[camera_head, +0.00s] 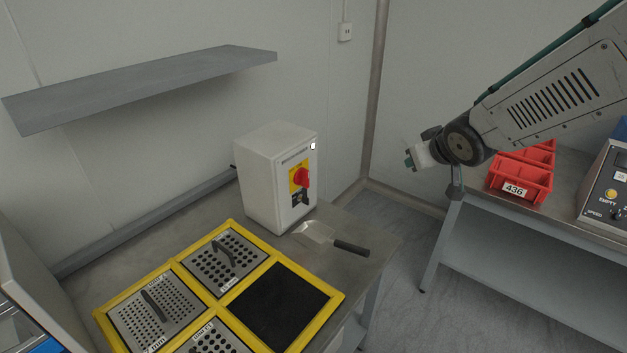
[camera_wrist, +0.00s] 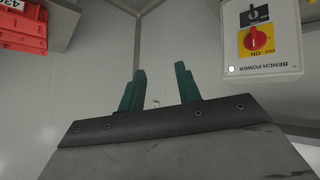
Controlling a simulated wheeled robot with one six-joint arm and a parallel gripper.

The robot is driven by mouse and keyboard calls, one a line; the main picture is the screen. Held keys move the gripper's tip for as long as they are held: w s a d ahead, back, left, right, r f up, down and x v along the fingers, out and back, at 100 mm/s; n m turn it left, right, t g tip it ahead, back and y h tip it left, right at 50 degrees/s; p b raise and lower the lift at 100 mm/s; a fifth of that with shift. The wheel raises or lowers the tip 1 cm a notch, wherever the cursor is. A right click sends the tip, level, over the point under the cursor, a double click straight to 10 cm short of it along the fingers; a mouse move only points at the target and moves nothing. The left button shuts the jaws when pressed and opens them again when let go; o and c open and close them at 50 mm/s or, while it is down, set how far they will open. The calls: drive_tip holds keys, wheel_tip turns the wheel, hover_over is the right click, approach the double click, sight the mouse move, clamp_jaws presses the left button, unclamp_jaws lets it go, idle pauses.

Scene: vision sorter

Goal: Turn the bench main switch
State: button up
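The bench main switch is a red rotary knob (camera_head: 302,178) on a yellow plate, on the front of a white box (camera_head: 262,166) at the back of the left bench. In the wrist view the knob (camera_wrist: 256,39) shows upside down at the upper right, on the panel (camera_wrist: 285,60) marked BENCH POWER. A small white light shows on the panel. My gripper (camera_wrist: 160,88) has its two green fingers apart with nothing between them. In the head view my gripper (camera_head: 412,157) is to the right of the box, in the air and clear of it.
A scoop with a dark handle (camera_head: 350,247) lies on the bench before the box. A yellow frame (camera_head: 335,297) holds perforated plates and a black square. A shelf (camera_head: 140,86) hangs above. Red bins (camera_head: 519,180) and a control box (camera_head: 610,190) stand on the right bench.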

drive_tip(key=w+a+f+n+t+y, duration=0.25)
drive_tip(key=w+a+f+y, duration=0.25)
drive_tip(key=w+a+f, duration=0.3)
drive_tip(key=n+g+y, duration=0.1)
drive_tip(key=n+y, duration=0.3)
drive_tip(key=y, duration=0.4)
approach(308, 179)
drive_tip(key=w, duration=0.1)
drive_tip(key=x, duration=0.8)
drive_tip(key=shift+s+a, duration=0.2)
clamp_jaws()
